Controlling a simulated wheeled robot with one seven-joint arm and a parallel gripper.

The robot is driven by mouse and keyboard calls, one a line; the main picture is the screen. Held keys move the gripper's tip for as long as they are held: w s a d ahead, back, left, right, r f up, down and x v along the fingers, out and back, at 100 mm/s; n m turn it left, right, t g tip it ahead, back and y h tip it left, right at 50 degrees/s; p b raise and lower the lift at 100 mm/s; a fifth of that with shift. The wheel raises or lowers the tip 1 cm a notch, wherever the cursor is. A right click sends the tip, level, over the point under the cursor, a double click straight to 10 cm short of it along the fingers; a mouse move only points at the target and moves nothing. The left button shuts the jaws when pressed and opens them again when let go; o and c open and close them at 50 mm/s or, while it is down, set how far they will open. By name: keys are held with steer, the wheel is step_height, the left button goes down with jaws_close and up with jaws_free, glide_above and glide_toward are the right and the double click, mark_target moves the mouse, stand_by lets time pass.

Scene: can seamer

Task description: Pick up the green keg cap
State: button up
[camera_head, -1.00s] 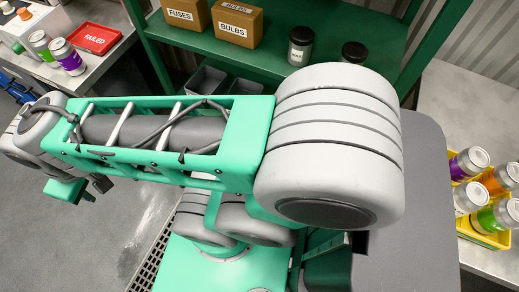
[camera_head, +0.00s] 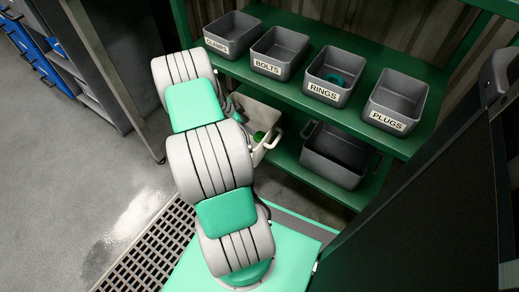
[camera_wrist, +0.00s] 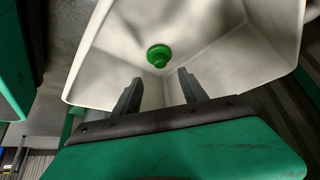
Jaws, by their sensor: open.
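The green keg cap (camera_wrist: 159,56) lies inside a white bin (camera_wrist: 90,75), near a corner of its floor, in the wrist view. My gripper (camera_wrist: 157,78) is open and empty, with its two dark fingers pointing into the bin. The cap is ahead of the fingertips, roughly centred between them and apart from them. In the head view the white bin (camera_head: 266,118) stands on the lower shelf, partly hidden by my arm, and a bit of the green cap (camera_head: 259,136) shows inside it. My gripper is hidden behind my arm there.
Grey bins labelled BOLTS (camera_head: 280,52), RINGS (camera_head: 333,76) and PLUGS (camera_head: 395,102) stand on the green shelf above. A dark open crate (camera_head: 335,155) is right of the white bin. A large dark panel (camera_head: 430,200) fills the right side.

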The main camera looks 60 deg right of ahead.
mark_target(259, 133)
steer(key=b+x, duration=0.4)
steer(key=x, duration=0.4)
steer(key=shift+s+d+f, duration=0.1)
steer(key=shift+f, duration=0.2)
steer(key=shift+r, duration=0.15)
jaws_close()
